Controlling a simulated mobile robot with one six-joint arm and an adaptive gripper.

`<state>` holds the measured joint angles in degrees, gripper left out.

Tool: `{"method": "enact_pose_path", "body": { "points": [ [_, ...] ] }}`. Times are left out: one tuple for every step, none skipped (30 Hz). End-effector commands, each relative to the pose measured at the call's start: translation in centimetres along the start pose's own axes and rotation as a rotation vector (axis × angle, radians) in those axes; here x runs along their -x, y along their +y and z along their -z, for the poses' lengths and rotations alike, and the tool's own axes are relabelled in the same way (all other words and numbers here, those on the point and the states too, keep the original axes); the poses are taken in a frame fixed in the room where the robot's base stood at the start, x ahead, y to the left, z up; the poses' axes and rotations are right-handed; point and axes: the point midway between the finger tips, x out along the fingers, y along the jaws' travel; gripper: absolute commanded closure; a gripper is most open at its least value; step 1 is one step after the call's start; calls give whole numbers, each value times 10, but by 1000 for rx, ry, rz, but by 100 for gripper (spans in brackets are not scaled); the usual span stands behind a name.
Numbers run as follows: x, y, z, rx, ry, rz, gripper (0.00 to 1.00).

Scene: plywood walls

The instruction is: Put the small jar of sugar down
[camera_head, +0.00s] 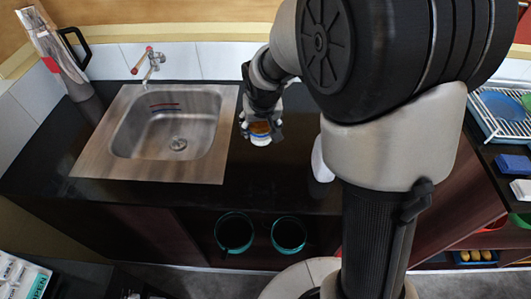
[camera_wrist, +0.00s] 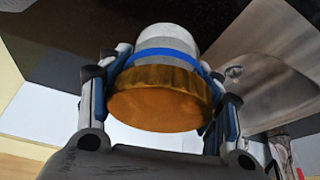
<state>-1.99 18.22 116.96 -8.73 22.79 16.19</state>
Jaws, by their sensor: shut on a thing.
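The small jar of sugar (camera_head: 260,138) has an orange-brown lid and a pale body with a blue band. My gripper (camera_head: 261,130) is shut on it, over the dark counter (camera_head: 240,185) to the right of the sink. In the wrist view the jar's lid (camera_wrist: 158,98) faces the camera, and my gripper's fingers (camera_wrist: 160,95) press on it from both sides. The jar's pale body and blue band show beyond the lid. I cannot tell whether its base touches the counter.
A steel sink (camera_head: 80,165) with a tap (camera_head: 150,60) is left of the jar. A white object (camera_head: 321,160) stands to the right, partly hidden by my arm. A tall pitcher (camera_head: 58,55) is at the back left. Counter in front of the jar is clear.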

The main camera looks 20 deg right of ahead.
Motion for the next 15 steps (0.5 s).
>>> {"method": "enact_pose_path", "body": {
  "points": [
    [-17,0,-8,1,-4,0,70],
    [-25,0,-11,1,-3,0,70],
    [-34,0,-15,1,-4,0,70],
    [-41,0,-18,1,-3,0,70],
    [-47,0,-20,1,-3,0,70],
    [-55,0,-23,1,-2,0,70],
    [-59,0,-25,1,-2,0,70],
    [-63,0,-26,0,-1,0,70],
    [-68,0,-28,0,0,1,70],
    [-70,0,-29,1,0,0,70],
    [-72,0,-30,0,0,0,70],
    [-74,0,-30,0,1,0,70],
    [-75,0,-30,0,1,0,70],
    [-76,0,-31,0,2,1,70],
    [-79,0,-32,0,1,1,70]
  ]
}}
